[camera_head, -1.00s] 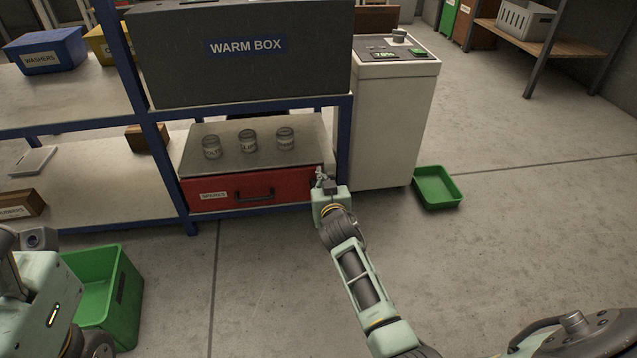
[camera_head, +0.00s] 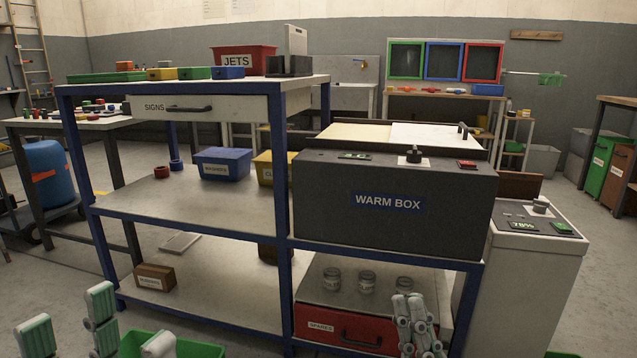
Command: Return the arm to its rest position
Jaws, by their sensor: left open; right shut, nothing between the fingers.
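My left gripper (camera_head: 98,322) is in the lower left corner, its pale green fingers pointing up and spread apart, open and empty. It shows in front of a green bin (camera_head: 190,348) on the floor. My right gripper (camera_head: 416,322) is at the bottom, right of centre, its pale green fingers together and pointing up, with nothing held. In the picture it overlaps the right part of the red SPARES drawer (camera_head: 320,328); whether it touches the drawer I cannot tell. Both arms below the grippers are mostly out of view.
The blue-framed shelf unit (camera_head: 215,215) fills the middle, with the WARM BOX (camera_head: 330,205) on it. Several glass jars (camera_head: 367,281) stand above the red drawer. A pale cabinet with a control panel (camera_head: 525,285) stands at the right. Floor (camera_head: 605,300) is open further right.

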